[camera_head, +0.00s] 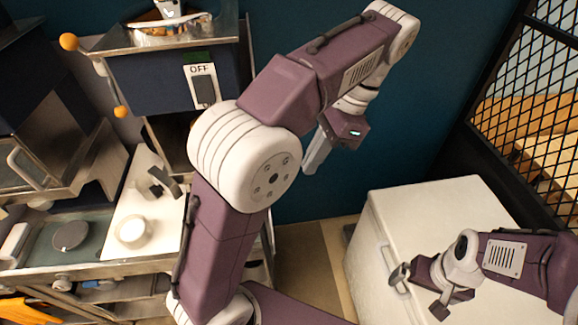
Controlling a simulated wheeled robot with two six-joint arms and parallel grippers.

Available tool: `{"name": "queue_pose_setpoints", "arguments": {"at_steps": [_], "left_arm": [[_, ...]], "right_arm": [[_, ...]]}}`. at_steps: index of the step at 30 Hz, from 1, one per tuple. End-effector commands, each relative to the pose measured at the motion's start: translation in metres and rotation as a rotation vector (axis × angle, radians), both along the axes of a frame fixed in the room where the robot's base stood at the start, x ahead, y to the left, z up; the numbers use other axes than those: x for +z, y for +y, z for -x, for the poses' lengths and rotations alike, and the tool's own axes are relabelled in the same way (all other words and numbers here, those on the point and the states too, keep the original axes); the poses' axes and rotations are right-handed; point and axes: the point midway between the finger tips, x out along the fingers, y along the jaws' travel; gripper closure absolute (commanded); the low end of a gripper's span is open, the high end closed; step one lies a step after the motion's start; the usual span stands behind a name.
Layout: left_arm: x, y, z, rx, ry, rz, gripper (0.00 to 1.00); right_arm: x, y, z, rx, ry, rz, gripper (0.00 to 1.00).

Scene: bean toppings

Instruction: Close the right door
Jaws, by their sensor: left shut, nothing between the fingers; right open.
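A white cabinet (440,205) stands at the lower right, with a door face (370,260) on its left side and a handle (388,262). I cannot tell for sure that this is the right door, or whether it is fully shut. My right gripper (419,291) is open and empty in front of the cabinet. One finger is close to the handle; I cannot tell if they touch. My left gripper (314,158) is shut and empty, high in the middle, pointing down, away from the cabinet.
A metal counter (85,268) at the left holds a white board (145,195), a dark disc (71,236) and a small white bowl (133,231). A dark machine with an OFF switch (204,90) stands above. A black mesh panel (530,110) is at the right.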

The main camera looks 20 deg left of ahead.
Motion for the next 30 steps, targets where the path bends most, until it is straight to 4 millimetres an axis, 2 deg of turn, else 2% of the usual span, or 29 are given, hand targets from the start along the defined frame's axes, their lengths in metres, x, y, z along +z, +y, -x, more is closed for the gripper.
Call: {"name": "queue_pose_setpoints", "arguments": {"at_steps": [5,8,15,22,30], "left_arm": [[0.000,0.000,0.001,-0.001,0.000,0.001,1.00],[-0.007,0.002,0.002,-0.001,0.002,0.000,1.00],[-0.050,0.016,0.014,0.001,0.004,-0.001,1.00],[-0.094,0.031,0.025,0.001,0.004,-0.001,1.00],[-0.091,0.059,0.045,0.002,0.000,0.000,1.00]], "right_arm": [[0.000,0.000,0.000,0.000,0.001,0.000,0.00],[-0.003,0.000,0.001,0.000,0.001,0.000,0.00],[-0.013,0.000,0.001,0.000,0.001,0.000,0.00],[-0.013,0.000,0.001,0.000,0.001,0.000,0.00],[-0.001,0.000,0.000,0.000,0.000,0.000,0.00]]}}
